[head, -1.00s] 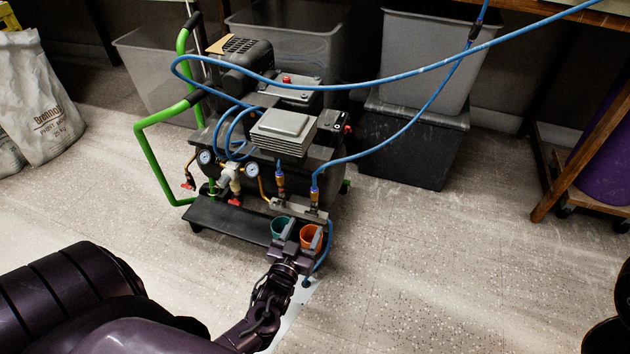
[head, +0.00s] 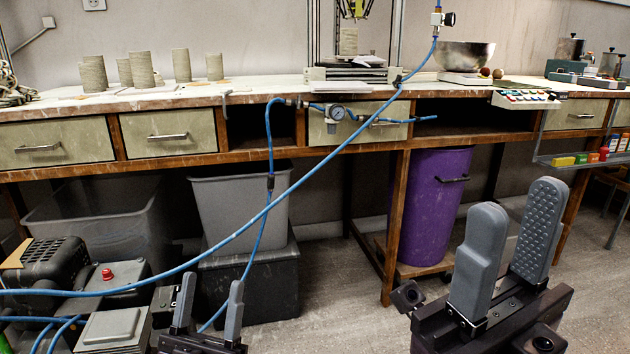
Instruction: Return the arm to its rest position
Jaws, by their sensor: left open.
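My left gripper (head: 211,290) shows at the bottom left, beside the compressor (head: 115,325). Its two grey fingers stand upright and apart, with nothing visible between them. My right gripper (head: 516,205) is large and close at the lower right. Its two grey padded fingers point up with an empty gap between them. The blue hose (head: 240,230) crosses the view from the compressor up to a fitting above the bench. The lower parts of both arms are out of the picture.
A wooden workbench (head: 270,92) with drawers spans the back, carrying clay cylinders (head: 140,70) and a metal bowl (head: 464,55). Under it stand grey bins (head: 237,215) and a purple barrel (head: 432,205). Bare floor (head: 340,285) shows between the grippers.

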